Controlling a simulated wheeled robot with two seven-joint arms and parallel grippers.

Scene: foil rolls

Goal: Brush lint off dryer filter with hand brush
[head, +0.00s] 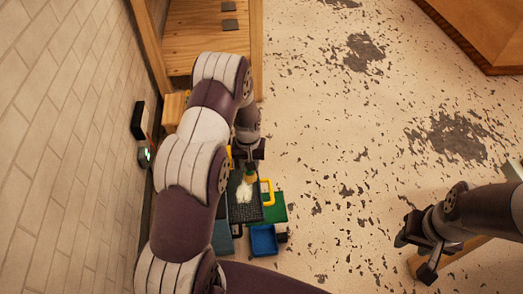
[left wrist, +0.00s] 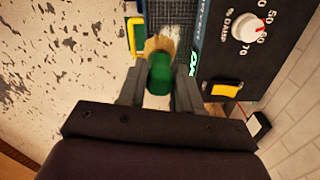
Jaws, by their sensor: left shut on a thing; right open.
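My left gripper (left wrist: 160,88) is shut on the green handle of the hand brush (left wrist: 159,72). The brush's tan head (left wrist: 158,45) points away from the gripper, toward the filter. The dryer filter is a dark mesh panel (head: 240,212) below the left gripper (head: 249,160) in the head view; part of it shows in the left wrist view (left wrist: 173,12). A whitish clump, seemingly lint (head: 244,192), lies on the mesh just below the brush head (head: 250,176). Whether the brush touches the mesh is unclear. My right gripper (head: 430,248) is open and empty, far to the right.
A yellow handle (head: 268,190) and a green box (head: 277,207) adjoin the filter's right side. A blue bin (head: 263,240) is in front. A dark panel with a white dial (left wrist: 246,27) stands beside the brush. The brick wall (head: 70,110) is left; open floor (head: 350,180) lies right.

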